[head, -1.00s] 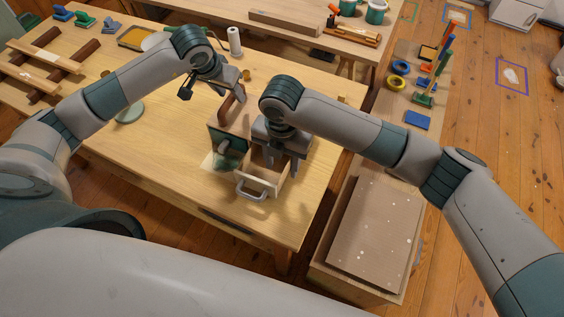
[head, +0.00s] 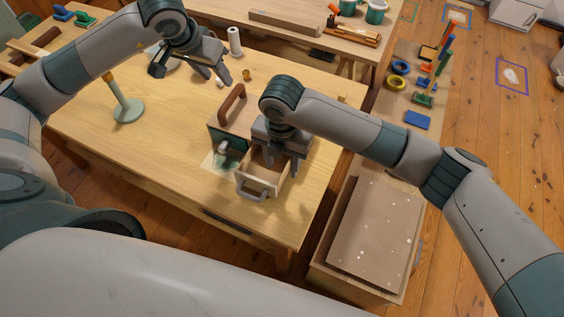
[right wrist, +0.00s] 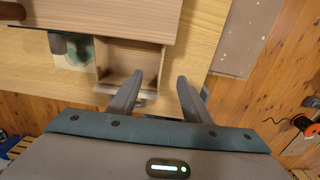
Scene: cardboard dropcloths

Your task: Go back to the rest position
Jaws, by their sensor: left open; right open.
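My left gripper (head: 193,74) is in the head view, raised above the far left part of the wooden table (head: 170,150). Its jaws are apart with nothing seen between them. My right gripper (head: 282,167) is over the right side of a pulled-out drawer (head: 258,185) of a small cabinet (head: 232,122). In the right wrist view the right gripper (right wrist: 160,76) has its fingers apart and empty. The open drawer (right wrist: 128,55) lies just beyond the left finger and looks empty there. Whether a finger touches the drawer cannot be told.
A pale green stand (head: 128,108) is upright on the table's left. A small brass-coloured piece (head: 247,75) and a white roll (head: 235,40) are at the back. A speckled brown board (head: 372,235) lies on a low wooden crate at right. The table's front left is clear.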

